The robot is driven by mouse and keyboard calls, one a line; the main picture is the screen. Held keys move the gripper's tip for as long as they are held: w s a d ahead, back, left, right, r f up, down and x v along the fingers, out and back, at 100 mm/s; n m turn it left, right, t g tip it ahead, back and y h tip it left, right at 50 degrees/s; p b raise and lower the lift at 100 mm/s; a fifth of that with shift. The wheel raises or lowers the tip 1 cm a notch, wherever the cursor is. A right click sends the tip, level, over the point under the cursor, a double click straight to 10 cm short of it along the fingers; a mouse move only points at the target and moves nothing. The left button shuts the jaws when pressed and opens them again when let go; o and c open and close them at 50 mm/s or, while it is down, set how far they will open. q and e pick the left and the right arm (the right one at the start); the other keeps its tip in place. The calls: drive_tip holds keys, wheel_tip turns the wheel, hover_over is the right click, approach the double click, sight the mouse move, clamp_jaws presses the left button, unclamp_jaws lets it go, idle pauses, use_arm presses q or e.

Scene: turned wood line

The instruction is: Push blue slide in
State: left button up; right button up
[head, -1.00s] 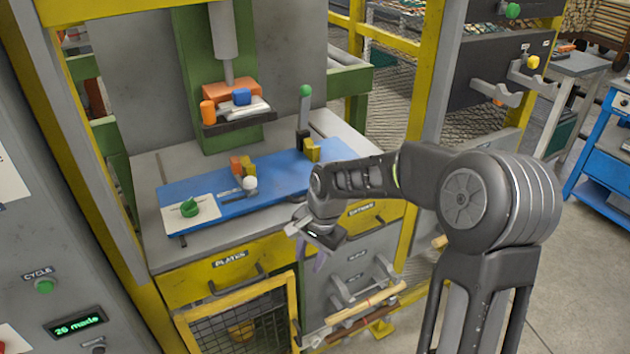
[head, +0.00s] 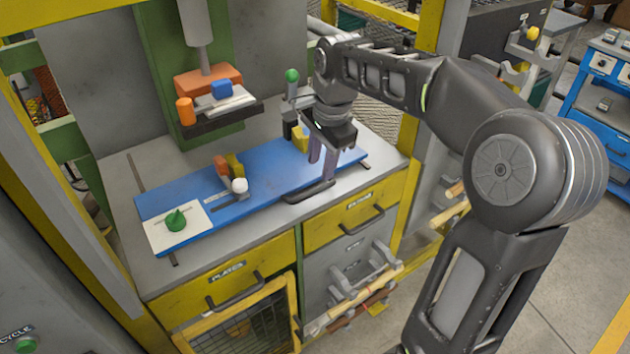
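The blue slide (head: 280,174) is a long flat blue plate lying across the grey machine table. A dark bar handle (head: 309,193) sits at its front edge. My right gripper (head: 322,168) points down over the slide's front edge, just above and behind the handle in the picture. Its two purplish fingers are apart with nothing seen between them. Whether the fingertips touch the slide or the handle I cannot tell. My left gripper is not in view.
On the slide are a white plate with a green knob (head: 175,220), a white ball-topped lever (head: 239,186) and orange and yellow blocks (head: 229,167). A green-knobbed lever (head: 291,77) stands behind the gripper. Yellow drawers (head: 235,278) are below.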

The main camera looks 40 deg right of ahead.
sight(316, 189)
drive_tip(key=shift+w+f, duration=0.25)
drive_tip(key=shift+f, duration=1.05)
drive_tip(key=shift+w+f, duration=0.3)
drive_tip(key=shift+f, duration=1)
drive_tip(key=shift+w+f, duration=0.25)
drive_tip(key=shift+f, duration=1.05)
drive_tip(key=shift+c, duration=0.2)
clamp_jaws()
